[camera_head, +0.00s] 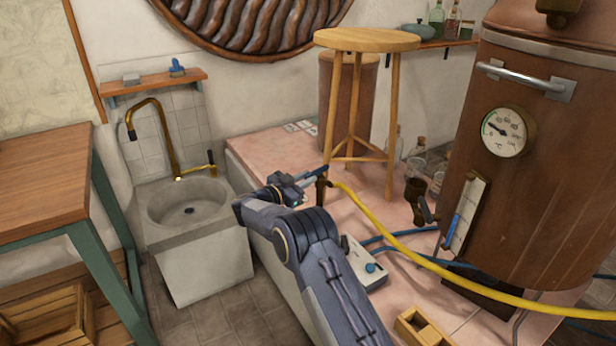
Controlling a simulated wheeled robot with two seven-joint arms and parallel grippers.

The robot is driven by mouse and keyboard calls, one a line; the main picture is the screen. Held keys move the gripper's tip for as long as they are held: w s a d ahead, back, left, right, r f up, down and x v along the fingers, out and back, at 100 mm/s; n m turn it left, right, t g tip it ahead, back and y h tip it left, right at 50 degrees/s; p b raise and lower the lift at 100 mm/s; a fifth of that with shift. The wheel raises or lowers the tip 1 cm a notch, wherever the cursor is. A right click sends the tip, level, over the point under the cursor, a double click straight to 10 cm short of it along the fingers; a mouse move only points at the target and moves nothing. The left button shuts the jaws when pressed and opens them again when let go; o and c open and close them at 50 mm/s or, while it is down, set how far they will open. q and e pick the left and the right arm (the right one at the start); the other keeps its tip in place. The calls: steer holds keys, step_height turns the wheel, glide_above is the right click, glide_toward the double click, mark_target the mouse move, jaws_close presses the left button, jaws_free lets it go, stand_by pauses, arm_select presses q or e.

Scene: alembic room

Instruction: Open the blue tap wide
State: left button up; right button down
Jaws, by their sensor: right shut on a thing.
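The blue tap shows as a blue lever (318,171) at the top of a short dark brass upright (321,192), on the pink tiled platform. My right gripper (303,180) reaches it from the lower left and is shut on the blue lever. The lever slants slightly up to the right. The jaws hide its left end, and the contact is small in the picture. My left gripper is not in view.
A yellow hose (400,245) runs from beside the tap to the lower right. A wooden stool (367,40) stands just behind. A white box with a blue knob (370,267) lies nearer. A copper vessel (530,150) stands right; a stone sink (200,250) left.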

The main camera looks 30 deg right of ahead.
steer(key=shift+w+m+g, duration=0.25)
steer(key=shift+m+g, duration=0.15)
steer(key=shift+g, duration=0.4)
steer(key=shift+w, duration=0.1)
steer(key=c, duration=1.3)
jaws_free()
steer(key=shift+c, duration=0.2)
steer(key=shift+a, duration=0.1)
steer(key=v, duration=0.7)
steer(key=shift+a, duration=0.3)
